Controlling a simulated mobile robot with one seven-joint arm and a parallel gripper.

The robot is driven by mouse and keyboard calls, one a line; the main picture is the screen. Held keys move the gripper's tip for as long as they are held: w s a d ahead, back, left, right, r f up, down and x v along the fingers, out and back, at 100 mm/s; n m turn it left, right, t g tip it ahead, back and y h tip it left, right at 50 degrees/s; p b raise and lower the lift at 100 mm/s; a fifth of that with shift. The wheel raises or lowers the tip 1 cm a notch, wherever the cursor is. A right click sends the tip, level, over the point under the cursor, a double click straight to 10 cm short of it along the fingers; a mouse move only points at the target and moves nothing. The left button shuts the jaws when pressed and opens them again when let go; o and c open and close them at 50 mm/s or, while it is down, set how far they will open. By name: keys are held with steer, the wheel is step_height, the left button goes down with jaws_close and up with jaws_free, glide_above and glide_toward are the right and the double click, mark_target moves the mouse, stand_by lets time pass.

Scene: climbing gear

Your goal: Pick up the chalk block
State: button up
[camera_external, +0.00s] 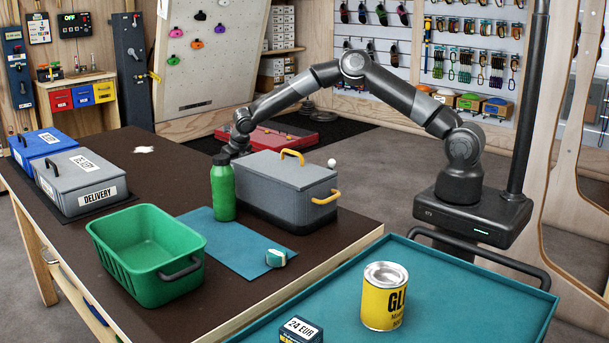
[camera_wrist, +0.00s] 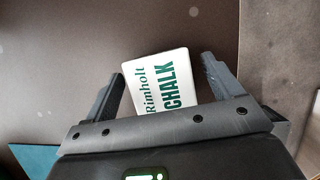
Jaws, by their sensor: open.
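The chalk block (camera_wrist: 160,72) is a white block with green "Rimholt CHALK" lettering. In the wrist view it lies slightly turned on the dark brown table, between the fingers of my gripper (camera_wrist: 162,68). The fingers are open. The left finger is close to the block's left side, and a gap shows on the right. The block's lower end is hidden by the gripper body. In the external view my gripper (camera_external: 230,151) is low at the table's far side, behind the green bottle (camera_external: 222,187). I cannot make out the block there.
A grey cooler box (camera_external: 285,190) stands right of the bottle. The green crate (camera_external: 118,262), teal mat (camera_external: 215,235) and grey delivery box (camera_external: 82,185) occupy the table's near and left parts. In the wrist view the table edge (camera_wrist: 240,35) runs along the right.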

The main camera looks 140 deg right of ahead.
steer(key=shift+f, duration=0.2)
steer(key=shift+c, duration=0.6)
steer(key=c, duration=1)
steer(key=shift+o, duration=0.2)
steer(key=shift+r, duration=0.15)
